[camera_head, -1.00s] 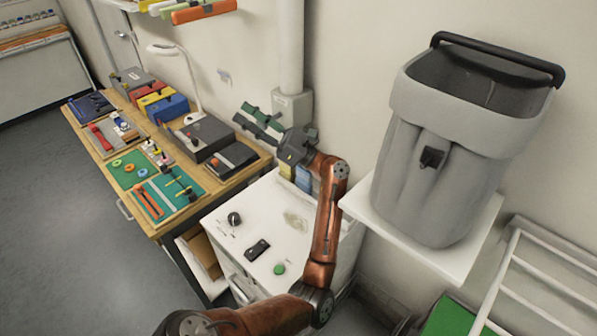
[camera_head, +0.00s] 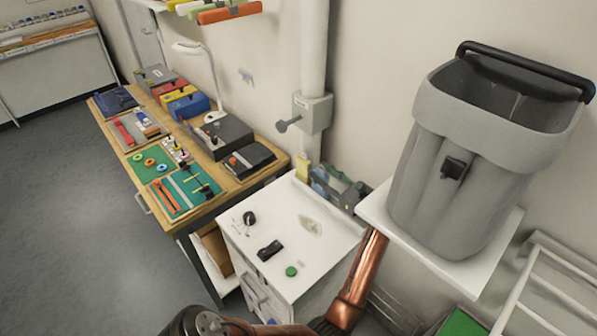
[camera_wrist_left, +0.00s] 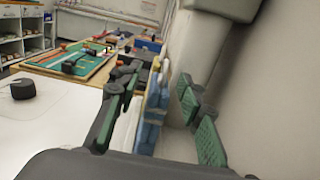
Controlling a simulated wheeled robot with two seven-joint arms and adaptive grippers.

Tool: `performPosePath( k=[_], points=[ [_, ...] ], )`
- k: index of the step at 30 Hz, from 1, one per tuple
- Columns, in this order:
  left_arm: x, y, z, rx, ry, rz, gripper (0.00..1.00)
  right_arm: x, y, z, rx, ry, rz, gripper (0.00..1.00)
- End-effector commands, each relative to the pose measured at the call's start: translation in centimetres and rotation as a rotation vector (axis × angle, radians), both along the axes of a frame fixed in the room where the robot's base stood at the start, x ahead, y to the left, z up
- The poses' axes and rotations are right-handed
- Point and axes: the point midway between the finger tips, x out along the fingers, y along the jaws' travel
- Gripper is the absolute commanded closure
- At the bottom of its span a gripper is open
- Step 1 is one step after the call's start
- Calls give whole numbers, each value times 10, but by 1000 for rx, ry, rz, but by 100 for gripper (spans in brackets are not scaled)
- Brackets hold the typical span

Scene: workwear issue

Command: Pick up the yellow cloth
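The yellow cloth (camera_head: 303,169) appears as a small upright yellow piece at the back edge of the white cabinet top, against the wall. A blue piece (camera_head: 319,187) stands beside it. My left gripper (camera_head: 338,182) is low at that back edge, just right of the yellow piece. In the left wrist view its green-padded fingers (camera_wrist_left: 158,88) are spread apart. The yellow piece (camera_wrist_left: 154,84) and the blue piece (camera_wrist_left: 151,112) show in the gap between them, and I see no clear contact. My right gripper is out of view.
The white cabinet top (camera_head: 265,215) carries a black knob (camera_head: 249,218), a black device (camera_head: 270,250) and a green disc (camera_head: 291,271). A grey bin (camera_head: 440,190) stands on a shelf to the right. A grey wall box (camera_head: 313,112) is above the gripper.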

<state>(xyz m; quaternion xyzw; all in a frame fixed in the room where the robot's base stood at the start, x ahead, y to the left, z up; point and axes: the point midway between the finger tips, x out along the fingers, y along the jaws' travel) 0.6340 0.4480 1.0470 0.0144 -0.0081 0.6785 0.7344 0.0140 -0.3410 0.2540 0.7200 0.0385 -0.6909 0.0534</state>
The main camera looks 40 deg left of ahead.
Motion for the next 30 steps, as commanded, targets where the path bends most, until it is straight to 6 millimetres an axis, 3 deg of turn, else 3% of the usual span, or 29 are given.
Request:
performPosePath(
  k=[3, 11, 21, 30],
  points=[
    [1, 2, -10, -34, -8, -6, 65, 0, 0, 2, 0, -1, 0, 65],
    [4, 26, -11, -33, -7, -6, 65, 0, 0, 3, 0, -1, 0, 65],
    [8, 69, -13, -31, -7, -5, 65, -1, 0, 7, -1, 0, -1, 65],
    [8, 73, -14, -33, -7, -7, 69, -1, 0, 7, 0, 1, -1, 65]
  ],
)
